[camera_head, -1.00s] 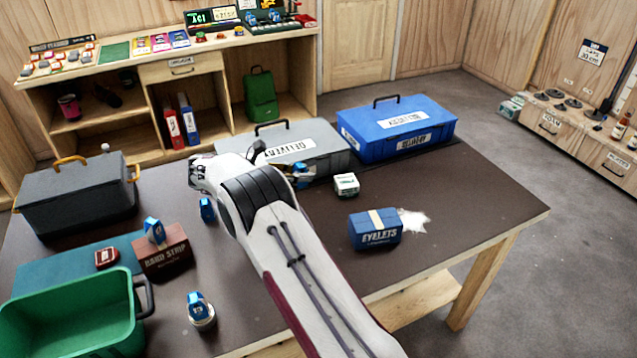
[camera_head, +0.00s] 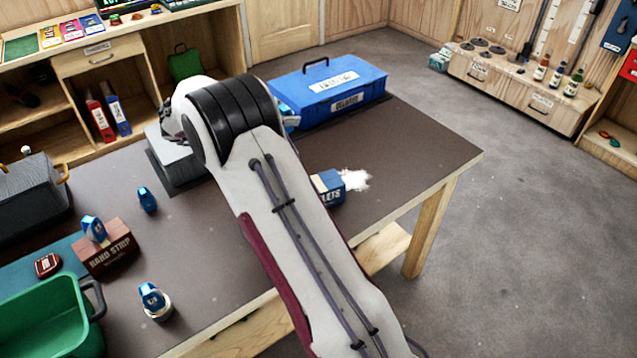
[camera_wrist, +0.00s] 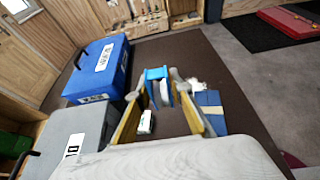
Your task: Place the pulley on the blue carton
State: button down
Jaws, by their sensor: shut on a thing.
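The blue carton (camera_head: 329,189), marked as eyelets, stands on the dark table near its right edge. My arm covers its left part in the head view. In the wrist view the blue carton (camera_wrist: 209,112) is just right of my gripper (camera_wrist: 159,92). My gripper is shut on a blue pulley (camera_wrist: 156,74), held between the tips of its yellowish fingers. The pulley is apart from the carton, to its left in that view. In the head view my arm hides the fingers and most of the held pulley.
A blue case (camera_head: 330,90) and a partly hidden grey case (camera_head: 172,160) stand along the back. A small white box (camera_wrist: 146,122) is near the left finger. Other blue pulleys (camera_head: 147,199), a brown carton (camera_head: 108,255) and a green bin (camera_head: 45,315) are at left.

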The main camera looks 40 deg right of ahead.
jog(key=s+d+f, duration=0.2)
jog(key=s+d, duration=0.1)
jog(key=s, duration=0.6)
jog(key=shift+s+f, duration=0.2)
jog(key=shift+s, duration=0.2)
jog(key=shift+f, duration=0.15)
send_over(318, 183)
jog(key=shift+s+f, duration=0.1)
jog(key=shift+f, duration=2.9)
jog(key=shift+f, duration=0.1)
jog(key=shift+f, duration=1.75)
jog(key=shift+f, duration=0.15)
